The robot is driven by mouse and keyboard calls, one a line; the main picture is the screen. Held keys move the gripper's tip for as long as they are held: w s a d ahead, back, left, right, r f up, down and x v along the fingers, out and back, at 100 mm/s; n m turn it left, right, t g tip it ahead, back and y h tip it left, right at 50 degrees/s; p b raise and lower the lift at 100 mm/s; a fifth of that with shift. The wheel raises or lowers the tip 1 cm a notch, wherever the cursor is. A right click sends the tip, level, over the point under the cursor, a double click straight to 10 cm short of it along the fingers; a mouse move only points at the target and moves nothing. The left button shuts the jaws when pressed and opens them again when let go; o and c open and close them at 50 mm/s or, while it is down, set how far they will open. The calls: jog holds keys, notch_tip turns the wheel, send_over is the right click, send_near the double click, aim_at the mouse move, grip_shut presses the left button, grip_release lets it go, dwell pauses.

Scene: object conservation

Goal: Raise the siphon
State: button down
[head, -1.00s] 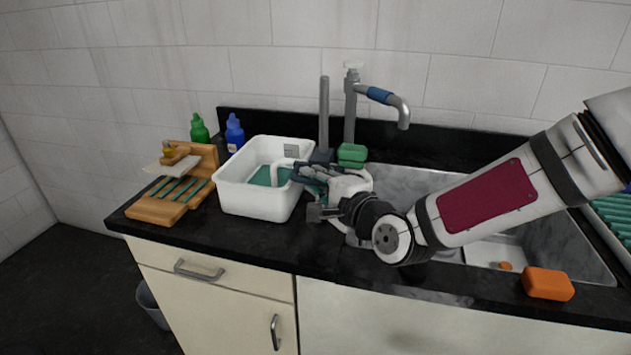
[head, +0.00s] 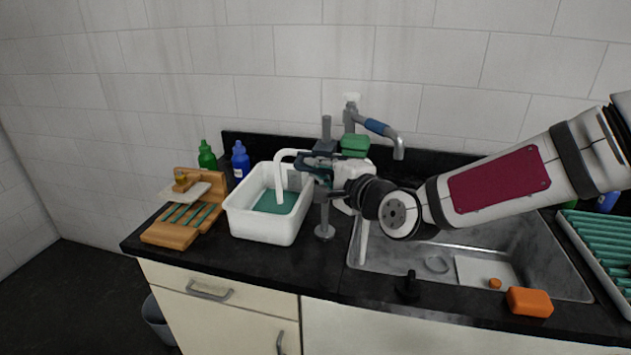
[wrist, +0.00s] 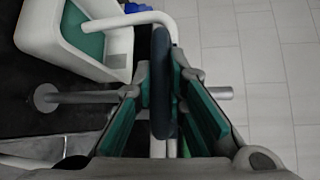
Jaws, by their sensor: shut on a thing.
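The siphon (head: 280,180) is a white bent tube. Its left leg hangs down into the white tub, with the lower end over the green liquid. Its right leg (head: 364,240) hangs down over the sink's left edge. A dark sliding block (head: 325,146) sits high on a grey upright post (head: 324,215) with a round base. My gripper (head: 318,168) is beside the post, at the top of the siphon. In the wrist view my gripper (wrist: 163,100) is shut on the siphon's dark handle (wrist: 162,60), with green pads on both sides. The siphon's bend is partly hidden by my gripper.
The white tub (head: 262,228) stands left of the post. The sink (head: 400,262) is to the right, with a tap (head: 375,125) behind. A wooden rack (head: 172,233) and two bottles (head: 241,160) are left. An orange sponge (head: 530,302) lies at the front edge.

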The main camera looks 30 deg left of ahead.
jog(key=shift+r+p, duration=0.3)
jog(key=shift+r, duration=0.6)
jog(key=c, duration=1.9)
grip_release()
jog(key=shift+r, duration=0.15)
jog(key=shift+d, duration=0.1)
jog(key=shift+s+d, duration=0.1)
jog(key=shift+d, duration=0.15)
jog(key=v, duration=1.1)
jog(key=shift+d, duration=0.15)
jog(key=shift+s, duration=0.1)
